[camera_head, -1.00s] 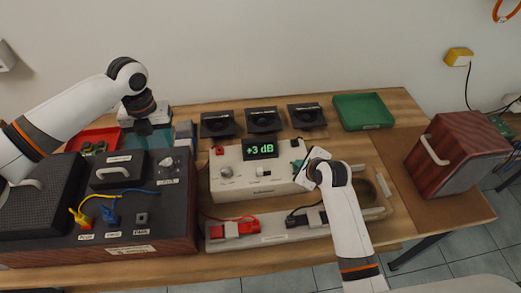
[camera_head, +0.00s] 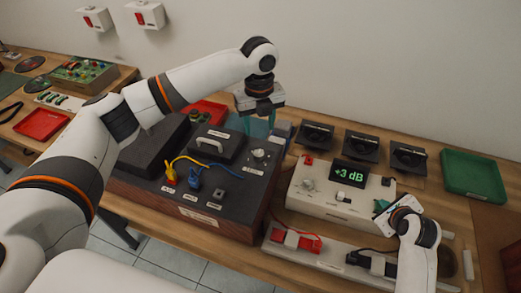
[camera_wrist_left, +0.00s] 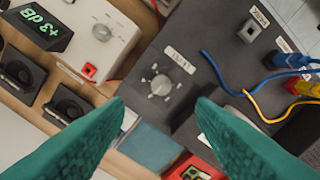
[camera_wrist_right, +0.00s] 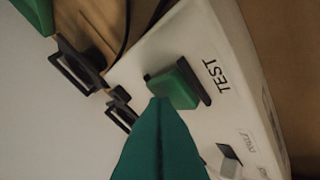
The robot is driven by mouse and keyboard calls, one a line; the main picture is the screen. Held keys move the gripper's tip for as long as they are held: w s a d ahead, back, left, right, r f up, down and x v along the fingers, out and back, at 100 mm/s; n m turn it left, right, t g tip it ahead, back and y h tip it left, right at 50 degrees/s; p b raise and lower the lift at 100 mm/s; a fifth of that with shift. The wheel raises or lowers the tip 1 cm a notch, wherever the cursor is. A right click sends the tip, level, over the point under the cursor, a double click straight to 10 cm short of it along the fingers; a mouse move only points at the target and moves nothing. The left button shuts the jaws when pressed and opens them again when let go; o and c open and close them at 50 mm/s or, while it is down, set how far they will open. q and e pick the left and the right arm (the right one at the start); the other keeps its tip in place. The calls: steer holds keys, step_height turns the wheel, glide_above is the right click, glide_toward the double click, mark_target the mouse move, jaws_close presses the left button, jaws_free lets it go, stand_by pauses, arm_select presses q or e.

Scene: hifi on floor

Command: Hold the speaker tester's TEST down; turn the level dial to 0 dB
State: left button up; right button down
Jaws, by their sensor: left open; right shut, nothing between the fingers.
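The white speaker tester (camera_head: 318,197) has a lit display (camera_head: 348,174) reading +3 dB. Its green TEST button (camera_wrist_right: 178,87) shows in the right wrist view beside the word TEST. My right gripper (camera_wrist_right: 162,100) is shut and empty, its fingertips over the button's near edge; I cannot tell how far the button is pressed. The level dial (camera_wrist_left: 161,85) is a grey knob with marks around it, on the black box (camera_head: 225,215); it also shows in the head view (camera_head: 260,155). My left gripper (camera_head: 258,122) is open above the dial, which appears between its fingertips.
Blue and yellow leads (camera_head: 190,165) rise from the black box's front. A black case with a handle (camera_head: 210,143) stands left of the dial. Several black speaker drivers (camera_head: 362,147) lie behind the tester. Red (camera_head: 300,242) and black clips lie in front of it.

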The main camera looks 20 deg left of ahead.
mark_target(259, 153)
arm_select(q)
steer(key=n, duration=0.2)
steer(key=r+n, duration=0.1)
steer(key=n, duration=0.1)
steer(key=shift+r+n, duration=0.1)
steer(key=shift+n, duration=0.3)
steer(key=shift+a, duration=0.1)
step_height(259, 153, down, 12)
steer(key=shift+f, duration=0.1)
steer(key=shift+c, duration=0.2)
steer(key=c, duration=0.9)
steer(key=shift+c, duration=0.2)
